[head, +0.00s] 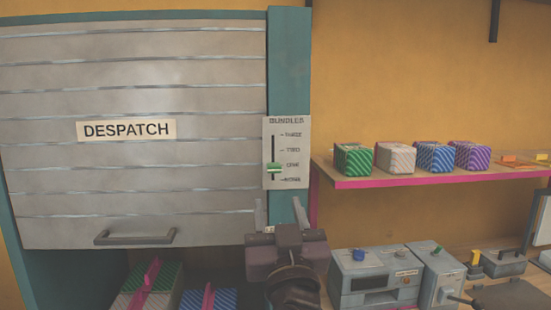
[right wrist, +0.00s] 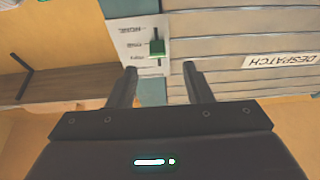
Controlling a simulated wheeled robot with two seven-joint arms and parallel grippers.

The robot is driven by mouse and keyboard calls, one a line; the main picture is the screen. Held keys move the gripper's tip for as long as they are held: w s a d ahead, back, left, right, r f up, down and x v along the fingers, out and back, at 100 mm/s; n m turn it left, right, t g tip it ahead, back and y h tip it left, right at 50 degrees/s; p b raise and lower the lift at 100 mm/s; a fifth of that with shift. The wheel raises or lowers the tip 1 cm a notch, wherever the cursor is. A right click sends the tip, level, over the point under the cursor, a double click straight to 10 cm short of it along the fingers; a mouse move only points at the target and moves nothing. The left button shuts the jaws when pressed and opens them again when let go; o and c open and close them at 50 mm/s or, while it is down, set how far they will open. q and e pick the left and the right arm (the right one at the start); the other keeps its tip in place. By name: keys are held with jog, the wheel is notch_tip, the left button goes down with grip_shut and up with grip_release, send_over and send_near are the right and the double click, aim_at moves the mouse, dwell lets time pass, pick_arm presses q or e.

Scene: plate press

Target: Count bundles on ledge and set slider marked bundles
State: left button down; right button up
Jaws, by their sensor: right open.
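The bundles slider panel (head: 288,152) is on the teal post right of the shutter, with marks from three down to none. Its green knob (head: 273,168) sits close to the "one" mark. On the pink-edged ledge (head: 420,181) stand striped blocks in a row: green (head: 353,159), grey (head: 395,158), blue (head: 435,157) and purple (head: 472,155). My right gripper (head: 280,212) is open and empty, below the panel. In the right wrist view the green knob (right wrist: 157,48) shows just beyond the open fingertips (right wrist: 160,68), apart from them. My left gripper is out of view.
A closed grey shutter marked DESPATCH (head: 130,185) fills the left. Below it, green (head: 150,285) and blue (head: 208,299) striped blocks bear pink straps. Grey machines (head: 375,278) stand below the ledge. Flat orange pieces (head: 515,164) lie at the ledge's right.

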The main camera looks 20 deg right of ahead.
aim_at(275, 172)
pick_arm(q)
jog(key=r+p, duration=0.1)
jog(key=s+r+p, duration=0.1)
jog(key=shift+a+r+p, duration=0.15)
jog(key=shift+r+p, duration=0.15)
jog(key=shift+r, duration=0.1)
pick_arm(e)
jog(key=x, duration=0.8)
jog(key=shift+s+d+r, duration=0.2)
jog(key=shift+r, duration=0.25)
jog(key=shift+c, duration=0.4)
grip_shut()
